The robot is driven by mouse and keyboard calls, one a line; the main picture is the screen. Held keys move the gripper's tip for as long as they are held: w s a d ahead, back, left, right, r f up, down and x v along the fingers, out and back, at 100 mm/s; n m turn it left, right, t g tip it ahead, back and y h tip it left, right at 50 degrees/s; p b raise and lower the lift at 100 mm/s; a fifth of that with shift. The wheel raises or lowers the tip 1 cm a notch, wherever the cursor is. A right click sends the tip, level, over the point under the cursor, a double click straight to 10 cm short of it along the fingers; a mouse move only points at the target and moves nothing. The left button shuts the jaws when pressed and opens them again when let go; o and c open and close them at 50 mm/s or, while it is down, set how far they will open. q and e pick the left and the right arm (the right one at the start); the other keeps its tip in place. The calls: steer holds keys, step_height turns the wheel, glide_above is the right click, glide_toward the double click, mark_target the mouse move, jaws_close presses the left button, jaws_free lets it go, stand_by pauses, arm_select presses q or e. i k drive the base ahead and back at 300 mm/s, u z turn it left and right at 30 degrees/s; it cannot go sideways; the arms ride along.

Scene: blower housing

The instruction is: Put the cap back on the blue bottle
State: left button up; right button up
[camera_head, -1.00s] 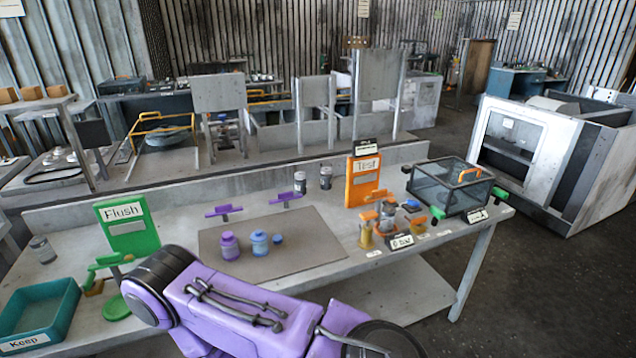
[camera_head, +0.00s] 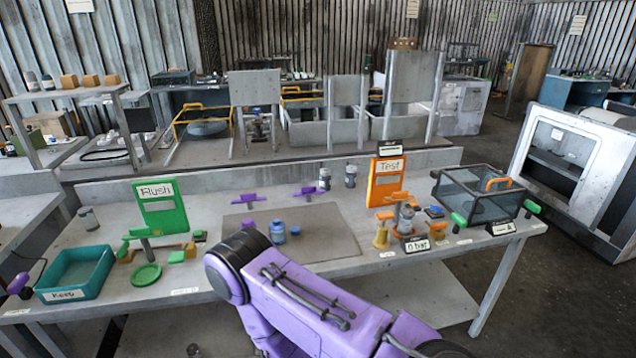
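The blue bottle (camera_head: 278,232) stands upright on the grey mat (camera_head: 335,224) on the workbench. A small round blue cap (camera_head: 296,230) lies on the mat just to its right, apart from the bottle. That arm crosses the lower middle of the view, in front of the bench. Neither gripper's fingers show.
A teal tray (camera_head: 105,262) and a green Flush board (camera_head: 160,207) are at the left. Purple holders (camera_head: 304,193) stand behind the mat. An orange Test board (camera_head: 385,183), small jars and a clear box (camera_head: 478,192) are at the right. The mat's right part is clear.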

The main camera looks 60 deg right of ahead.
mark_target(277, 227)
steer(key=z, duration=1.9)
